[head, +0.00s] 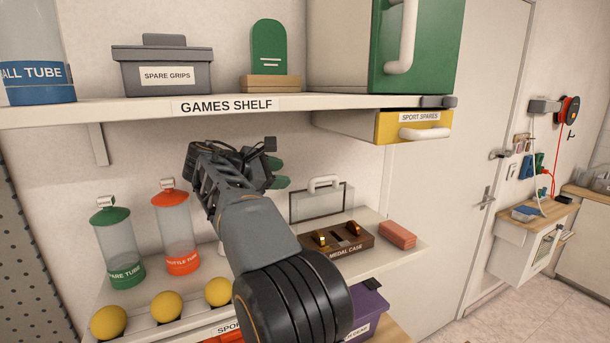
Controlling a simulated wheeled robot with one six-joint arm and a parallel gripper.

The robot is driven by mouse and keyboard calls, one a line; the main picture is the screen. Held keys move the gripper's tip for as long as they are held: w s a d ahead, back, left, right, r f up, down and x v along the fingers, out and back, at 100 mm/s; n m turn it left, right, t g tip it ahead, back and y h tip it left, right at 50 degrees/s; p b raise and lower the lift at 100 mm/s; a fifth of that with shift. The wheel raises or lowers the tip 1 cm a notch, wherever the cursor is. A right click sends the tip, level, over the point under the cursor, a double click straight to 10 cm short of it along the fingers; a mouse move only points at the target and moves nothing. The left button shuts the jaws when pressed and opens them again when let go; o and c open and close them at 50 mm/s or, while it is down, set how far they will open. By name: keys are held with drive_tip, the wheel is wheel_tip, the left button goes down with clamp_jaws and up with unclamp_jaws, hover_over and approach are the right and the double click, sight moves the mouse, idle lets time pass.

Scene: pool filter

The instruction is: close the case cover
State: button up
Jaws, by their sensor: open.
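The medal case (355,253) is a dark brown box with brass-coloured pieces on top, labelled MEDAL CASE, on the lower shelf. Its clear, grey-framed cover (300,207) stands upright behind the box, with a white handle (325,181) on its upper edge. The case is open. My gripper (279,173), with green fingertips, is open and empty. In the picture it is just left of the cover's handle and apart from it; the depth between them is hard to tell. My arm hides part of the lower shelf left of the case.
The upper GAMES SHELF (350,103) and a yellow SPORT SPARES drawer (385,126) hang above. A red block (398,235) lies right of the case. A green-capped tube (117,250), an orange-capped tube (176,235) and yellow balls (166,306) are at left.

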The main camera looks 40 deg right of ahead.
sight(318, 178)
drive_tip(key=p+x, duration=0.2)
drive_tip(key=x, duration=1.1)
drive_tip(key=shift+d, duration=0.3)
clamp_jaws()
drive_tip(key=shift+s, duration=0.1)
